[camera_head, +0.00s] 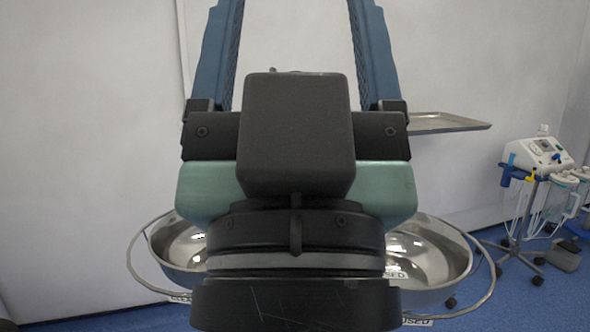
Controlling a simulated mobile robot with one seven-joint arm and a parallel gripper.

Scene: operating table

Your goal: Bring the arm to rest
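My gripper (294,20) fills the middle of the head view, seen from behind. Its two blue fingers point up and stand wide apart, with their tips at or past the top edge of the picture. Only pale wall shows between them, and nothing is held there. The black and green gripper body hides much of what lies behind it.
Steel bowls in ring holders show at the left (176,252) and right (440,262), partly behind my gripper. A metal tray (445,122) stands behind at the right. A wheeled medical device (538,155) stands far right on blue floor.

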